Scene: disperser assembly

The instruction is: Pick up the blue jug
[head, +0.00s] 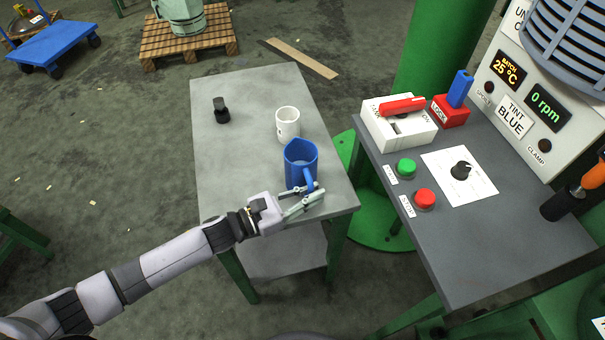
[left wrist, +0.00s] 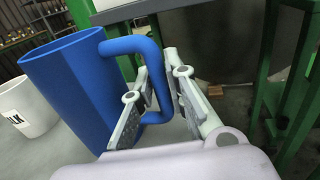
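The blue jug (head: 298,160) stands upright on the small grey table (head: 237,180), near its front right corner. Its handle (head: 309,182) points toward the front of the table. My left gripper (head: 316,193) is at the handle, with one finger on each side of it. In the left wrist view the jug (left wrist: 70,90) is at the left, and its handle (left wrist: 158,75) passes between the fingers of my gripper (left wrist: 160,85). I cannot tell whether both fingers press on the handle. My right gripper is not in view.
A white mug (head: 287,123) stands close behind the jug, and a small black object (head: 221,110) is at the table's back left. The control bench (head: 480,240), with its buttons and red lever, is to the right. The table's left half is mostly clear.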

